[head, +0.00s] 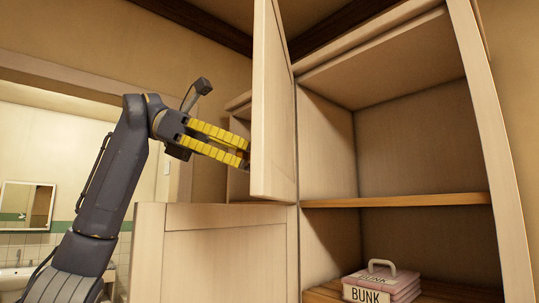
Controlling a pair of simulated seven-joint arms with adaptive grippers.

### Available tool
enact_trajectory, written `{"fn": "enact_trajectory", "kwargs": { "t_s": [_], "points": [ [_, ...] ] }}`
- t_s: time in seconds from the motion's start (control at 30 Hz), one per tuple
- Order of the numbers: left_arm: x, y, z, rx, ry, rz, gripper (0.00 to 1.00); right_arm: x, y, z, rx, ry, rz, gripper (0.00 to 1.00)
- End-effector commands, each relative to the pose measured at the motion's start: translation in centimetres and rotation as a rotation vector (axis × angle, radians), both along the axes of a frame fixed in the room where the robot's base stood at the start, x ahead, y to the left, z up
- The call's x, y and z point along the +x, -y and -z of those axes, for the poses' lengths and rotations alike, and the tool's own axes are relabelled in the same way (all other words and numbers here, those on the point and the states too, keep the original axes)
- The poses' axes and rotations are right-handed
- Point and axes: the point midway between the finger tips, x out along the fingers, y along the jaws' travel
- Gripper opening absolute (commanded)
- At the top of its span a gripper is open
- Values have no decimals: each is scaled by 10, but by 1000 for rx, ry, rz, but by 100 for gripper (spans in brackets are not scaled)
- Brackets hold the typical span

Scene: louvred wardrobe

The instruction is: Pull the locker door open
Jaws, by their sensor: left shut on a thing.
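The upper locker door (272,110) is a pale wooden panel that stands swung well out from the wardrobe, seen nearly edge-on. My left gripper (245,154), with yellow fingers, reaches in from the left to the door's outer side near its lower part. Its fingers are close together and shut on the door; the exact spot of the grip, and any handle there, is hard to make out. My right gripper is not in view.
The open wardrobe (325,145) shows a bare wooden shelf (400,200). A pinkish box marked BUNK (405,284) sits below it. A lower door panel (225,258) is under the upper door. A mirror (27,206) and sink are at far left.

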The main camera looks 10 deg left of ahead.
Motion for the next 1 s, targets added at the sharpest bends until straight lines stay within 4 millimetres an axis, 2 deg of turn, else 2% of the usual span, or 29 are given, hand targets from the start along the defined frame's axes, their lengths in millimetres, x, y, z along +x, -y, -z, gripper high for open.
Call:
{"fn": "enact_trajectory", "kwargs": {
  "t_s": [0.03, 0.47, 0.5, 0.77, 0.97, 1.0],
  "points": [
    [-2, -6, -9, -22, -1, -5, 0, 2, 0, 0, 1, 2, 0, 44],
    [-3, -9, -9, -22, 0, 0, 0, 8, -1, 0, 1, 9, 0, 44],
    [-3, -9, -9, -21, -1, 0, 19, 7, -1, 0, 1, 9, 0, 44],
    [-2, -8, -5, -14, -1, 3, 50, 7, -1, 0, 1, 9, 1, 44],
    [-2, -7, -4, -11, -2, 5, 53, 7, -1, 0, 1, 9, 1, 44],
    [-2, -7, -4, -12, -3, 4, 49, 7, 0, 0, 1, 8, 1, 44]
  ]
}}
